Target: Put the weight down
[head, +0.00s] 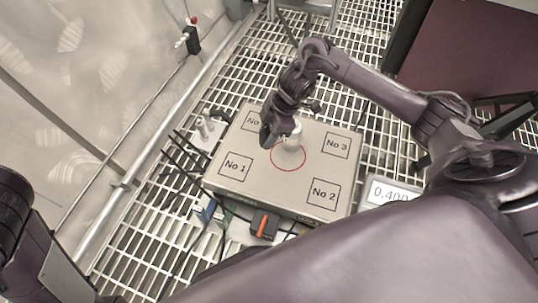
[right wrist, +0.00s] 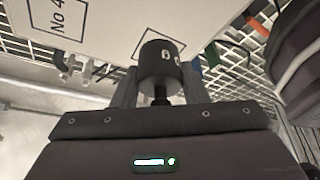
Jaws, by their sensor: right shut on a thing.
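The weight (right wrist: 160,62) is a dark cylinder with pale lettering and a narrow neck in the right wrist view. My right gripper (right wrist: 160,92) is shut on its neck end, with a finger on each side. A display (head: 388,193) beside the plate reads 0.400. My left gripper is out of view.
The plate has marked squares No 1 (head: 235,166), No 2 (head: 323,194) and No 3 (head: 336,145); another is partly hidden by my right arm. Small pale posts (head: 205,127) stand left of the plate. An orange-and-black device (head: 264,225) lies at its front edge. Steel grating surrounds it.

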